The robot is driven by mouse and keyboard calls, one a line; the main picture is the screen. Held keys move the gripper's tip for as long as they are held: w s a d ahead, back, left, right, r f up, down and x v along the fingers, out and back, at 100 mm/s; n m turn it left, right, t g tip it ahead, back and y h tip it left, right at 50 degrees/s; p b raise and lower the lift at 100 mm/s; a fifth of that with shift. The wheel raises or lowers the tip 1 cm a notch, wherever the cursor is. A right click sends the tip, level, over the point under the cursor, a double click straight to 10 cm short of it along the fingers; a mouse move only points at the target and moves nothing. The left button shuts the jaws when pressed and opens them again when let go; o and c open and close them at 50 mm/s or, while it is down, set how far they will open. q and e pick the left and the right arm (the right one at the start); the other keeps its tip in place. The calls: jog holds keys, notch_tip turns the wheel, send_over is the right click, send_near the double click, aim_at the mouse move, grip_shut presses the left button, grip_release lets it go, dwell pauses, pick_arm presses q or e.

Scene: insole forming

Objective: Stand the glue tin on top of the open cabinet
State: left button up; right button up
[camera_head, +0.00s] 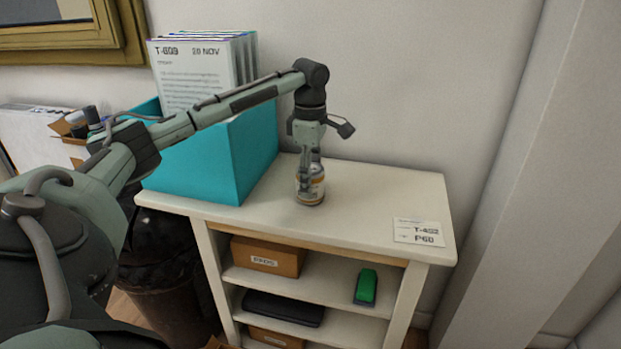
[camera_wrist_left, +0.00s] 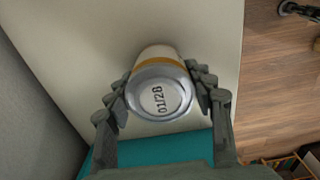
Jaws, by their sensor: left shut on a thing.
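The glue tin (camera_head: 314,190) is a small round can with a white and orange-brown label. It is upright at the top of the white open cabinet (camera_head: 370,200), and its base appears to meet the surface. My left gripper (camera_head: 309,178) comes from above and is shut on the tin. My right gripper is in neither view.
A teal file box (camera_head: 215,160) with papers stands on the cabinet's left part. A white label card (camera_head: 418,231) lies at the front right corner. The shelves hold a brown box (camera_head: 266,256), a black item (camera_head: 283,307) and a green item (camera_head: 366,287). Bare top lies right of the tin.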

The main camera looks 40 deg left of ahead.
pick_arm(q)
jog(key=shift+f, duration=0.15)
jog(key=o, duration=1.3)
jog(key=shift+o, duration=0.2)
notch_tip(320, 180, up, 12)
jog(key=shift+r, duration=0.15)
